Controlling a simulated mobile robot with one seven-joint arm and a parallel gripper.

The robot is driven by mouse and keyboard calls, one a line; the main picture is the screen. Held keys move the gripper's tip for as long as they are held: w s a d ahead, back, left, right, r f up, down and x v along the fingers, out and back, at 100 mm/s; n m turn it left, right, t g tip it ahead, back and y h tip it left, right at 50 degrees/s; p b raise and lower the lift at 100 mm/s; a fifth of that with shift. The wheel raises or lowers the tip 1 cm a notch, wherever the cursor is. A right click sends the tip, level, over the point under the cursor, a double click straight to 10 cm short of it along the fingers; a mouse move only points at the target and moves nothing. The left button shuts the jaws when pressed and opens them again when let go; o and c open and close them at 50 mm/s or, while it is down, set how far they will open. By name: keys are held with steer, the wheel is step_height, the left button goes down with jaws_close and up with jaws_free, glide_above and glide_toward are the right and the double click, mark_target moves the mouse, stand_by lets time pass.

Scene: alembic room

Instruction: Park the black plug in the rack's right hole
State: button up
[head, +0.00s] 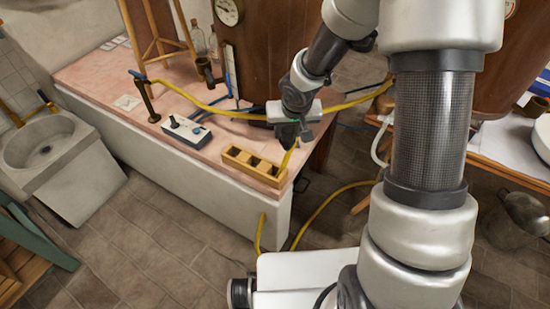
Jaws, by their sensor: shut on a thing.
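The wooden rack (248,177) sits at the front right edge of the pink-topped counter, with a row of dark square holes. My gripper (289,140) is above and slightly behind the rack's right end, pointing down. It is shut on a small dark thing, which looks like the black plug, but the fingers hide most of it. A short yellow cable piece (289,158) hangs just under the gripper, beside the rack's right end. I cannot tell whether the held thing touches the rack.
A grey control box (187,131) with a black knob and blue cables stands left of the rack. A yellow cable (190,98) runs across the counter behind it. A brass stand (150,108) is at the left. Large brown vessels rise behind. More yellow cable (318,208) hangs to the floor.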

steer(key=w+a+f+b, duration=0.1)
steer(key=a+f+b, duration=0.2)
steer(key=f+b, duration=0.4)
steer(key=shift+w+a+f, duration=0.2)
steer(key=shift+a+f, duration=0.1)
steer(key=shift+f, duration=2.35)
steer(key=shift+f+b, duration=0.65)
steer(key=shift+b, duration=0.25)
jaws_close()
steer(key=shift+d+f+b, duration=0.1)
steer(key=shift+f+b, duration=1.1)
steer(key=shift+f, duration=0.1)
stand_by(2.0)
